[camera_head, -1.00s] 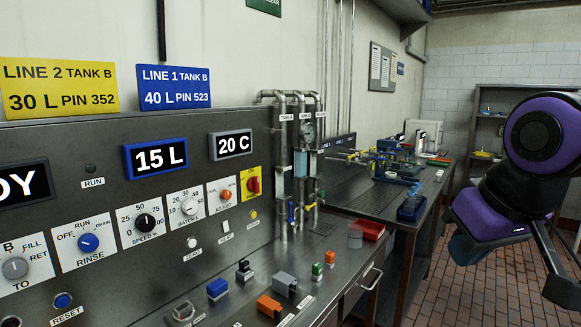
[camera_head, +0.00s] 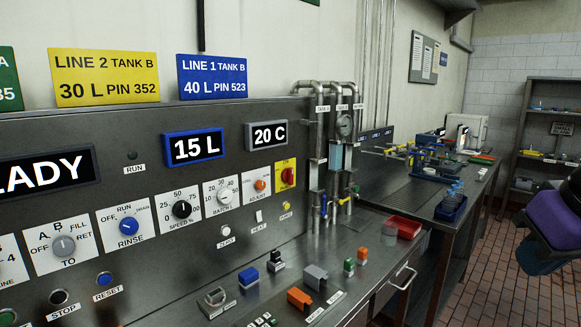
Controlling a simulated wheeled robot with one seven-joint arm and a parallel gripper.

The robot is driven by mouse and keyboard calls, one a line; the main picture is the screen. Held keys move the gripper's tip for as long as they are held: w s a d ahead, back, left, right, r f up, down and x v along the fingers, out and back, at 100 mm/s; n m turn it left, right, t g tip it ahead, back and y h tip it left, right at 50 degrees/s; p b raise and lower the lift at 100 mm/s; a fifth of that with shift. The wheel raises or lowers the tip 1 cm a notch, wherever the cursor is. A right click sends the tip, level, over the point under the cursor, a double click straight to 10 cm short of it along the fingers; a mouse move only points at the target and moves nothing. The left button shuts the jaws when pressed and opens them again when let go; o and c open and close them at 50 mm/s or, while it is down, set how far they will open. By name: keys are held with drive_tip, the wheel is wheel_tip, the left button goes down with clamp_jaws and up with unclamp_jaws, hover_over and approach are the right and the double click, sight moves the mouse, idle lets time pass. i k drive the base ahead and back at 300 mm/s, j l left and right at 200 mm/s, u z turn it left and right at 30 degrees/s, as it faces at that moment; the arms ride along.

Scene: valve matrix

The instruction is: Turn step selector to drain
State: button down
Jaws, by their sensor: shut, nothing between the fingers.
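A blue knob (camera_head: 128,226) sits on a white plate on the grey control panel (camera_head: 115,160). Its plate reads OFF, RUN and DRAIN, with RINSE below. Its pointer is too small to read surely. No label saying "step" can be read. A grey knob (camera_head: 64,245) to its left is marked A, B, FILL, RET and TO. A white plate (camera_head: 10,262) is cut off at the left edge. A purple and black part of my arm (camera_head: 550,235) shows at the right edge, well apart from the panel. My gripper's fingers are not in view.
Speed (camera_head: 181,210) and batch (camera_head: 225,197) knobs and a red switch (camera_head: 288,176) lie right of the blue knob. Pipes (camera_head: 318,150) stand beyond. Coloured blocks (camera_head: 299,298) lie on the bench below. A drawer handle (camera_head: 404,278) sticks out. The tiled floor at right looks free.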

sight(128, 225)
drive_tip(key=u, duration=1.3)
